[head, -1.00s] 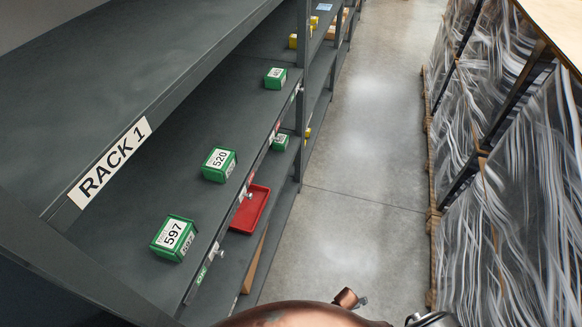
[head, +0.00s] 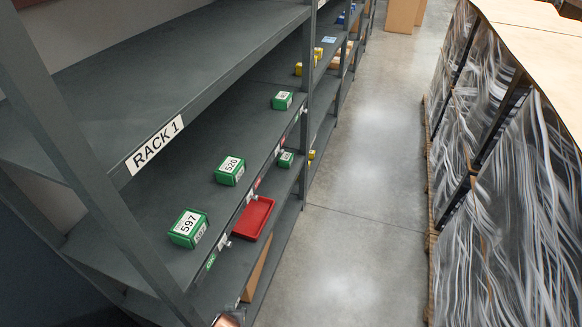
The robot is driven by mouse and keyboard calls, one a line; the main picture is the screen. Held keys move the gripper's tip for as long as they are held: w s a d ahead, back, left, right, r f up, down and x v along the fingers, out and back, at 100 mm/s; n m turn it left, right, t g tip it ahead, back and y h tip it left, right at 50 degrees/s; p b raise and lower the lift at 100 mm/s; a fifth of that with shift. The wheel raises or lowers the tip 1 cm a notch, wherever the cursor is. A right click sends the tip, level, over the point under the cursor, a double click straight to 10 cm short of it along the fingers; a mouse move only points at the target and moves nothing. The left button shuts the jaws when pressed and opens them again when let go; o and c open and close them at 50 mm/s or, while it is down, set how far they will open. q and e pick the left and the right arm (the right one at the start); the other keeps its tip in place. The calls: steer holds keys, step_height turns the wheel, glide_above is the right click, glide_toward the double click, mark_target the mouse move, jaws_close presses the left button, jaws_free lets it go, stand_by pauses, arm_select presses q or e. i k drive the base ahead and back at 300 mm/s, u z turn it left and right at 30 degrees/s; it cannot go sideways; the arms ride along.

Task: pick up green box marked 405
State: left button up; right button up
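Several green boxes with white labels stand on the rack at the left. The nearest, marked 597 (head: 188,228), and one marked 520 (head: 230,171) sit on the middle shelf. A third green box (head: 282,100) is farther along that shelf, its number too small to read. Another small green box (head: 286,159) is on the lower shelf, its number also unreadable. I cannot tell which box is marked 405. Neither gripper is recognisable in view; only a copper-coloured bit of my own body shows at the bottom edge.
A red tray (head: 253,218) is on the lower shelf. The rack sign reads RACK 1 (head: 154,145). Yellow boxes (head: 306,67) are farther along. A clear concrete aisle (head: 365,190) runs between the rack and wrapped pallets (head: 510,190) at the right. Cardboard boxes (head: 402,14) stand at its far end.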

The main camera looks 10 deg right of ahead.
mark_target(285, 161)
steer(key=z, duration=1.05)
steer(key=i, duration=5.1)
steer(key=u, duration=3.3)
steer(key=i, duration=0.55)
steer(key=z, duration=0.05)
